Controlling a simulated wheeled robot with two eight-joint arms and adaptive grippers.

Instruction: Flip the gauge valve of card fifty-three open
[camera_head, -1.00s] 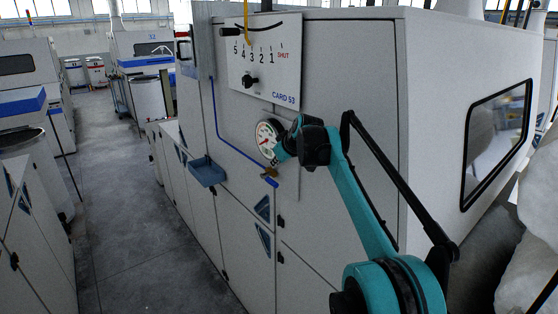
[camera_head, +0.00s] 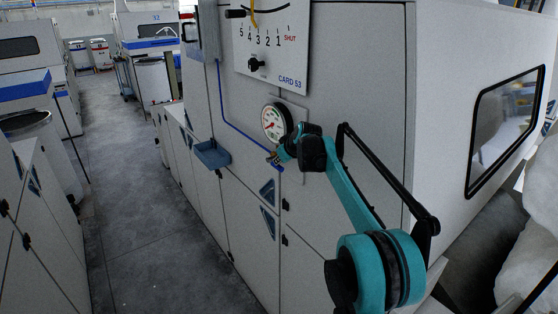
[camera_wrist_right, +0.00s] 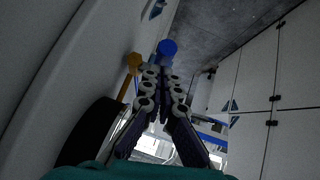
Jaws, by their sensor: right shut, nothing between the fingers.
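The panel marked CARD 53 (camera_head: 272,60) is on the grey machine's side, with a round white gauge (camera_head: 273,122) below it. Just under the gauge is the small brass gauge valve (camera_head: 273,158) with a blue handle (camera_head: 277,168). My right gripper (camera_head: 282,157) is shut and empty, right beside the valve, partly covering it. In the right wrist view the shut fingertips (camera_wrist_right: 158,72) point at the blue handle end (camera_wrist_right: 167,47), with the brass part (camera_wrist_right: 134,62) to their left. I cannot tell whether they touch. My left gripper is not in view.
A blue tray (camera_head: 212,154) sticks out from the machine, left of the valve. A thin blue line (camera_head: 232,125) runs down the machine's side toward the valve. The aisle floor (camera_head: 130,220) on the left is clear. White fibre bulk (camera_head: 520,240) lies at the right.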

